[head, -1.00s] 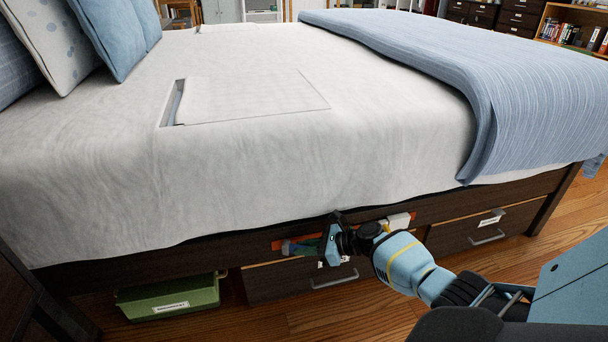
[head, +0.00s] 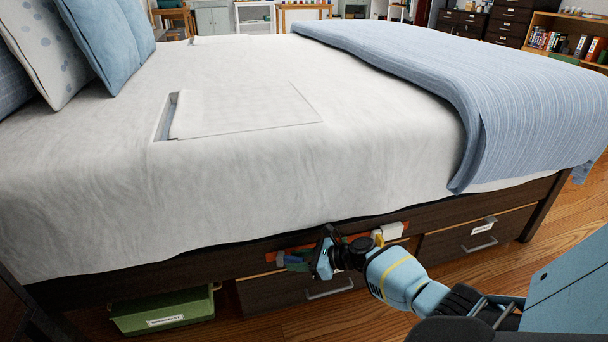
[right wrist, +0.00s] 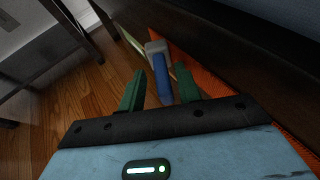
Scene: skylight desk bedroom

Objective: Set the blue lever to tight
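The blue lever (right wrist: 162,80) shows in the right wrist view, with a grey block (right wrist: 157,47) at its far end. It sits at an orange panel (right wrist: 205,92) on the dark bed rail. In the head view the orange panel (head: 272,256) is partly hidden by my right gripper (head: 298,262). In the right wrist view my right gripper (right wrist: 159,88) is open, its green fingers on either side of the lever. A gap shows by the left finger; the right finger is close to the lever, and contact is unclear. I see no readable tight marking. My left gripper is not in view.
The bed's side and mattress edge overhang the panel. Below are drawers with handles (head: 330,289) and a green bin (head: 163,312). A white block (head: 391,231) sits at the panel's right end. Wooden floor lies in front.

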